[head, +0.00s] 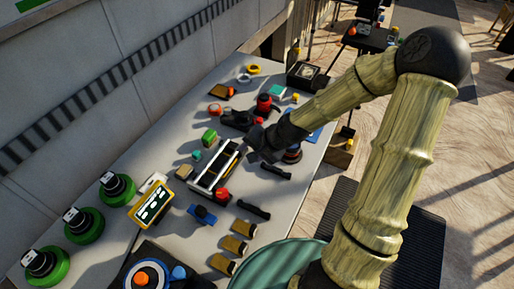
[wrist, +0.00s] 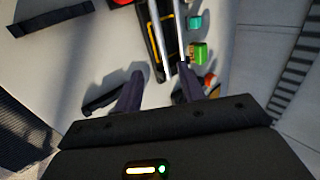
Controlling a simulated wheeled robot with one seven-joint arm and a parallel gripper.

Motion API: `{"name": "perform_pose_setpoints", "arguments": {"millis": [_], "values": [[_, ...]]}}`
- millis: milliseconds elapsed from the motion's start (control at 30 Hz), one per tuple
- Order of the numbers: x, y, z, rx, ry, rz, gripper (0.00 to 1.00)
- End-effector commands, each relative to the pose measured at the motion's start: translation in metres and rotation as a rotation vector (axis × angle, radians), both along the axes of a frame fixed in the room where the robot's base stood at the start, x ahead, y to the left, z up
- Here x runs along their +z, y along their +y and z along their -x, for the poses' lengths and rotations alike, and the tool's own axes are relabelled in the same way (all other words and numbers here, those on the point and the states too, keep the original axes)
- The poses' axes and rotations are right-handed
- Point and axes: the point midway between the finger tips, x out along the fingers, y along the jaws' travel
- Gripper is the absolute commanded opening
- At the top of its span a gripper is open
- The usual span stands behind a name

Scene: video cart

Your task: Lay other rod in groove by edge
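A dark grooved holder (head: 203,185) lies on the table, with a thin yellow line along it. Two silver rods run along it: one on its left side (head: 207,165), which is the right-hand rod in the wrist view (wrist: 176,35), and one near my gripper, the left-hand rod in the wrist view (wrist: 157,45). I cannot tell whether either is seated in a groove. My gripper (head: 249,152) is low over the holder's far end. In the wrist view its two dark fingers (wrist: 160,88) are apart, with the rod ends near and between them.
A green block (head: 209,136) and teal block (head: 196,155) stand left of the holder. A red knob (head: 222,194) is at its near end. Dark handles (head: 254,209) lie to its right. A yellow-framed device (head: 152,206) and green rolls (head: 84,225) stand nearer.

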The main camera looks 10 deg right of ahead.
Motion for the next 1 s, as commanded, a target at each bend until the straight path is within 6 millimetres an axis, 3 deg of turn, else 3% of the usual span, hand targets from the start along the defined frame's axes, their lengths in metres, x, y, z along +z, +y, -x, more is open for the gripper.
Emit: {"name": "perform_pose_setpoints", "arguments": {"millis": [300,1000], "values": [[0.030,-0.018,0.013,-0.002,0.000,0.001,0.40],[0.032,-0.019,0.014,0.000,0.000,0.000,0.40]]}}
